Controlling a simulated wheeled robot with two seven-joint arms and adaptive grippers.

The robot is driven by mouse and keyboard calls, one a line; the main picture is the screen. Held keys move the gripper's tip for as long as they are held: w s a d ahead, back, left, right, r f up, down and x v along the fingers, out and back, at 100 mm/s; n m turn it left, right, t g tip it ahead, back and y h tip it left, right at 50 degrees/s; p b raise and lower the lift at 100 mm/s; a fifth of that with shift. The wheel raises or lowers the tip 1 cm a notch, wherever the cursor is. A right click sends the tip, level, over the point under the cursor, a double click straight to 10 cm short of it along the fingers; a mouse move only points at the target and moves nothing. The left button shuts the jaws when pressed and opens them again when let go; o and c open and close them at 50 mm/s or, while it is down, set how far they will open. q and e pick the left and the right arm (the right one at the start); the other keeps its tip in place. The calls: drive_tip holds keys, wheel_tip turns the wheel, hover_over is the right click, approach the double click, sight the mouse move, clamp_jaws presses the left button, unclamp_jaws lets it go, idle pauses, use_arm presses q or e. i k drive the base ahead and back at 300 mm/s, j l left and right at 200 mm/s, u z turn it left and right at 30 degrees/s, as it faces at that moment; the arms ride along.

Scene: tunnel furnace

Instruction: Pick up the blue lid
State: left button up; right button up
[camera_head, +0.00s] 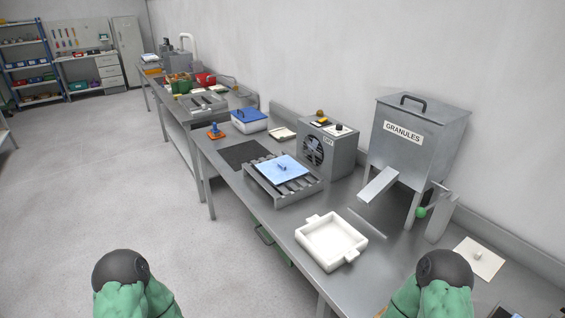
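A light blue square lid (276,164) with a small blue knob lies on a grey slatted metal rack (262,187) in the middle of the bench, in the head view. Farther back, a white box (249,126) has a darker blue top (246,113) with a handle. Green and dark rounded parts of my two arms show at the bottom edge, well apart from both. Neither gripper's fingers are in view.
A white two-handled tray (312,249) lies near the front edge of the metal bench. A granules hopper (392,153), a fan unit (341,154) and a white knobbed lid (492,262) stand to the right. The floor at left is clear.

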sight(284, 168)
drive_tip(key=i+j+z, duration=0.15)
drive_tip(key=i+j, duration=0.25)
drive_tip(key=i+j+z, duration=0.1)
drive_tip(key=i+j, duration=0.3)
drive_tip(key=i+j+z, duration=0.15)
drive_tip(key=i+j, duration=0.2)
drive_tip(key=j, duration=0.25)
drive_tip(key=i+j+z, duration=0.1)
drive_tip(key=i+j, duration=0.25)
drive_tip(key=j, duration=0.2)
